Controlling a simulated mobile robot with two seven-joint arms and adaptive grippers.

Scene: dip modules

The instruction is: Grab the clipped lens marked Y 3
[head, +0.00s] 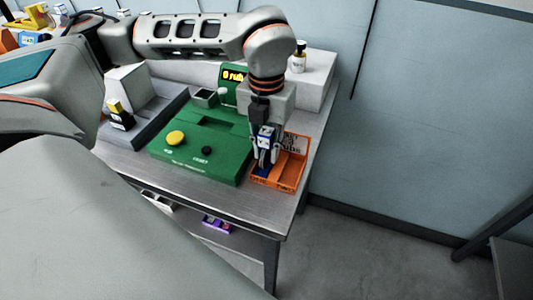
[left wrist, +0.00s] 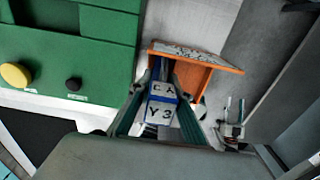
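The clipped lens marked Y 3 (left wrist: 161,112) is a blue and white block with dark letters on its white faces. It stands upright between the fingers of my left gripper (left wrist: 161,84), which look closed against its sides. In the head view the lens (head: 266,138) shows between the fingers of my left gripper (head: 265,155), pointing down over the left part of the orange tray (head: 291,182). The fingers partly hide the lens, and I cannot tell whether its lower end touches the tray. My right gripper is not in view.
A green console (head: 215,158) with a yellow button (head: 176,138) and a black knob (head: 206,150) lies left of the tray. A grey stand (head: 128,88) is farther left. A small bottle (head: 299,57) stands on a white block behind. The table edge is close right of the tray.

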